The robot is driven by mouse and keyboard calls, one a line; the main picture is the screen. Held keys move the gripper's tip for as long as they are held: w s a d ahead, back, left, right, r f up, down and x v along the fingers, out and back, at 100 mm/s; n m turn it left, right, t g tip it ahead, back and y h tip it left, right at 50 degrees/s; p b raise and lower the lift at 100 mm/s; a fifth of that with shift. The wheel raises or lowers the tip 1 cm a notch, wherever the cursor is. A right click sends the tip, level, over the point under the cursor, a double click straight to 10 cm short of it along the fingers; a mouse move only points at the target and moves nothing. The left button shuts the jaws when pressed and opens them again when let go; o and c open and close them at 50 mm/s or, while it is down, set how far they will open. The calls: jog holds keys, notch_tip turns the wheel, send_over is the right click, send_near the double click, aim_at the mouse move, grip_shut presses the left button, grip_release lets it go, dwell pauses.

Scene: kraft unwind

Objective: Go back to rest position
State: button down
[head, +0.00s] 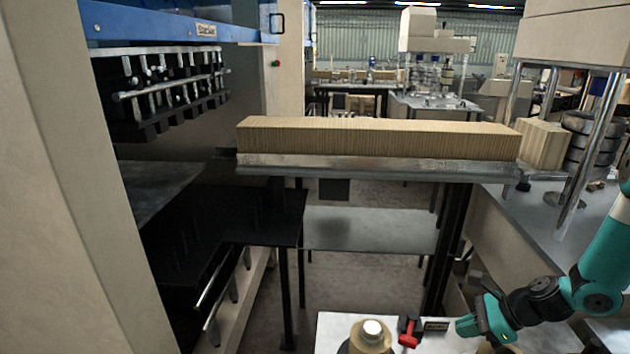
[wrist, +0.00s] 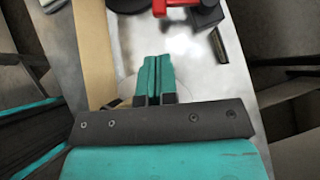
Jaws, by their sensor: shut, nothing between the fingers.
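My gripper (wrist: 158,62) shows in the wrist view with its two teal fingers together and nothing between them. It points over a grey metal surface (wrist: 190,70), apart from the objects there. In the head view my teal and black arm reaches in from the right edge and bends down at the lower right. The fingers cannot be made out there; that end of the arm is near the bottom edge.
A long kraft-coloured block (head: 380,138) lies on a metal-edged stand (head: 370,170). A white-capped container (head: 371,333) and a red-handled black tool (head: 408,331) stand on the near table. A brown strip (wrist: 93,50) lies left of my gripper. A blue-topped machine (head: 180,25) stands left.

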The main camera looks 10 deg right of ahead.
jog(key=s+a+r+n+g+h+b, duration=0.1)
jog(key=s+a+r+n+g+b, duration=0.15)
jog(key=a+r+n, duration=0.6)
jog(key=s+a+r+n+g+b, duration=0.1)
jog(key=a+r+n+b, duration=0.2)
jog(key=a+r+n, duration=0.5)
jog(key=s+a+r+n+h+b, duration=0.1)
jog(key=s+a+r+n+b, duration=0.1)
jog(key=s+a+n, duration=0.2)
jog(key=s+a+r+n+h+b, duration=0.1)
jog(key=s+a+n, duration=0.3)
jog(key=s+n, duration=0.6)
jog(key=shift+s+a+r+g+b, duration=0.25)
jog(key=shift+s+r+g+b, duration=0.1)
jog(key=shift+s+r, duration=0.5)
